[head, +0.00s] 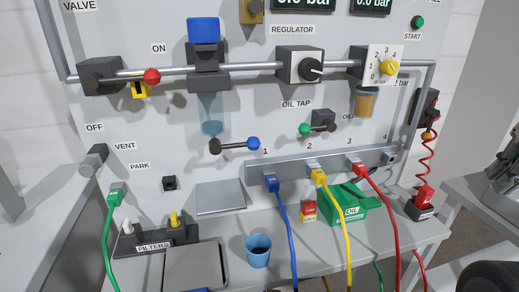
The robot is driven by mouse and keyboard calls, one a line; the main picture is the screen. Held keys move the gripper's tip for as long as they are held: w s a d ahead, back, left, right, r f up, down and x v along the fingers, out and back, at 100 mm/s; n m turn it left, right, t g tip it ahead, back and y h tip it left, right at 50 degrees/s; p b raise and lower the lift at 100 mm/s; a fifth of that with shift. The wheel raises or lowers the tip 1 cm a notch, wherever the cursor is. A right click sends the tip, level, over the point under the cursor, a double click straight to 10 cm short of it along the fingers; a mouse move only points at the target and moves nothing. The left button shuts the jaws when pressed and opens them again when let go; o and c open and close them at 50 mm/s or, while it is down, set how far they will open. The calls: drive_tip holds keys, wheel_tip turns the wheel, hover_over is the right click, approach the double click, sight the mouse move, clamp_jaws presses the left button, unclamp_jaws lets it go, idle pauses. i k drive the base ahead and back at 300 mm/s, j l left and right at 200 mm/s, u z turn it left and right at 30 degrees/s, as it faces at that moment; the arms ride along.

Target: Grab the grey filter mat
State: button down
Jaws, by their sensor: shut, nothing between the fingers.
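Two flat grey pieces could be the grey filter mat, and I cannot tell which is. One is a pale grey square (220,197) at the foot of the panel, between the small black block and the hose manifold. The other is a darker grey flat piece (193,266) with a dark rim, at the front left of the bench, partly cut off by the lower edge. The black filter rack (155,238), labelled FILTERS, stands just behind it and holds a white-topped and a yellow-topped piece. My gripper is not in view.
A blue cup (258,250) stands right of the darker grey piece. Green (106,225), blue (282,220), yellow (333,220) and red (385,205) hoses hang across the bench front.

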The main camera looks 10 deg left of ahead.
sight(196, 267)
drive_tip(key=u, duration=1.5)
drive_tip(key=k+l, duration=0.1)
drive_tip(key=l, duration=0.4)
drive_tip(key=l+z, duration=0.15)
drive_tip(key=l, duration=0.35)
drive_tip(key=k, duration=0.05)
